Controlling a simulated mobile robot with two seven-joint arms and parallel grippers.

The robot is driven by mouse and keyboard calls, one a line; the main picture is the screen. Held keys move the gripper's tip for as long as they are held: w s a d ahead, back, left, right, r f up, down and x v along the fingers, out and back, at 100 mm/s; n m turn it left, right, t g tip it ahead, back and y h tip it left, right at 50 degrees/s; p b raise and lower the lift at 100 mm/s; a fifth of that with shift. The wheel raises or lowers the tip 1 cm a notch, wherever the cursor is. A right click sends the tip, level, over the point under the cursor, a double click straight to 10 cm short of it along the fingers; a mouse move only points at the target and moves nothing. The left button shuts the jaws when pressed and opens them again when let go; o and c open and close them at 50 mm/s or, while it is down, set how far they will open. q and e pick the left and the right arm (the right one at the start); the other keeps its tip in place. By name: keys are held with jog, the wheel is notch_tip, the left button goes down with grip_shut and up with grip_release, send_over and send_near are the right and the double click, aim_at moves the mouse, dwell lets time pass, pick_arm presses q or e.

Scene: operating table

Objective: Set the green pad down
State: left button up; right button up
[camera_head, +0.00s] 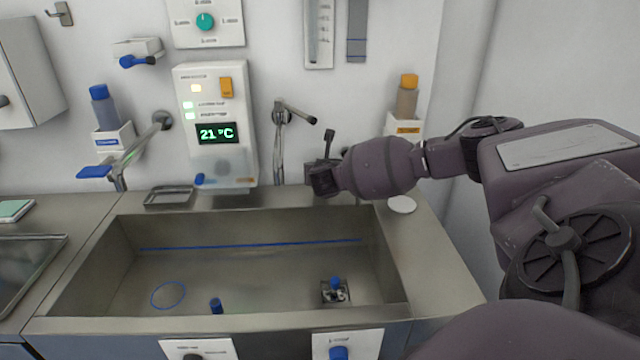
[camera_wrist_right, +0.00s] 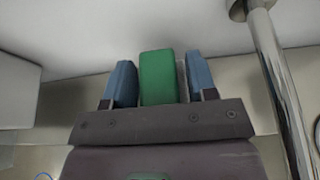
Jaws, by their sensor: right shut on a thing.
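The green pad (camera_wrist_right: 157,78) shows in the right wrist view as an upright block between the two blue fingers of my right gripper (camera_wrist_right: 163,74). My right gripper is shut on the pad. In the head view my right gripper (camera_head: 323,178) is at the back edge of the sink, near the wall. The pad cannot be made out there, hidden behind my gripper and wrist. My left gripper is not in view.
A tap (camera_head: 279,150) stands left of my right gripper. A small tray (camera_head: 169,196) and a white disc (camera_head: 402,204) lie on the rim. A green-topped item (camera_head: 15,210) lies far left.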

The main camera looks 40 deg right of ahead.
notch_tip(320, 180, down, 4)
jog(key=shift+b, duration=0.3)
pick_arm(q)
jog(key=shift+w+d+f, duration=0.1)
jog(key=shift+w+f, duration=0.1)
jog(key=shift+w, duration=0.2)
pick_arm(e)
jog(key=shift+r, duration=0.1)
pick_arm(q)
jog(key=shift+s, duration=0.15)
pick_arm(e)
jog(key=o, duration=0.9)
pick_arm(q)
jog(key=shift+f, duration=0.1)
